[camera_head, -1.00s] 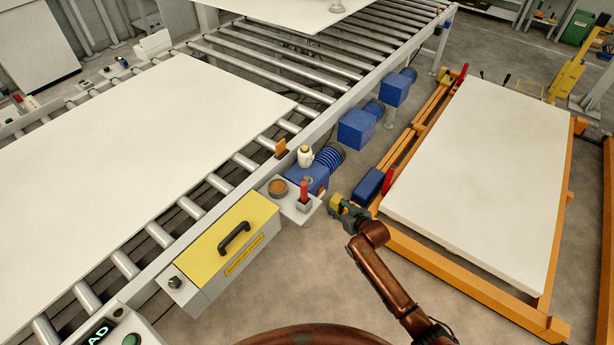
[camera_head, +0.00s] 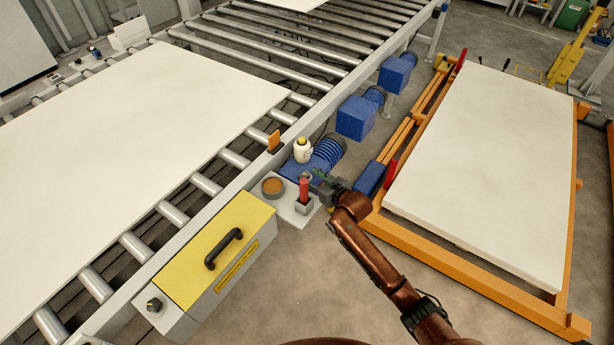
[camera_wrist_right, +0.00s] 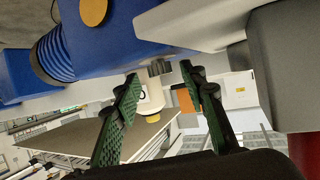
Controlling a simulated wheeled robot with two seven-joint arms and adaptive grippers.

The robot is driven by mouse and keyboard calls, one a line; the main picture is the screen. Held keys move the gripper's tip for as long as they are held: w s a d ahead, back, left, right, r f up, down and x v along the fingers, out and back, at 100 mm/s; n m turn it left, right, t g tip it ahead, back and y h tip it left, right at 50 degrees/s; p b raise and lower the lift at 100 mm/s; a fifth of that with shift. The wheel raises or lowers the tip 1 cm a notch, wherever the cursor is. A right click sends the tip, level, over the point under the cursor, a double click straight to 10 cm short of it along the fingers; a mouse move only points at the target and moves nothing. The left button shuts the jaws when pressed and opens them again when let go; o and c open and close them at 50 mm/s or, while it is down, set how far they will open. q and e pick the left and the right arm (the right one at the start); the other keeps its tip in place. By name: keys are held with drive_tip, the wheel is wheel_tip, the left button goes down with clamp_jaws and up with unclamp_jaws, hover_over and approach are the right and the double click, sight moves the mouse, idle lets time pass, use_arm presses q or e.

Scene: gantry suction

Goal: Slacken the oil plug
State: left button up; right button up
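The blue gear motor with ribbed housing (camera_head: 328,152) stands beside the conveyor frame; my arm partly covers it in the head view. In the right wrist view the motor body (camera_wrist_right: 120,30) fills the upper left. A small grey ridged knob (camera_wrist_right: 159,67), which looks like the oil plug, sticks out from its blue face. My right gripper (camera_wrist_right: 165,88) is open, with green-padded fingers on either side of the knob, apart from it as far as I can tell. In the head view the right gripper (camera_head: 312,180) is beside the motor; the plug cannot be made out there.
A red-handled tool (camera_head: 304,188) stands in a grey holder close to the gripper. A white bottle (camera_head: 302,152) and a round brown-filled dish (camera_head: 272,187) are near it. A yellow-lidded box (camera_head: 215,250) is at the front. An orange pallet frame (camera_head: 470,270) lies to the right.

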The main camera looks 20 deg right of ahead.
drive_tip(key=shift+x, duration=0.8)
drive_tip(key=shift+a, duration=0.1)
clamp_jaws()
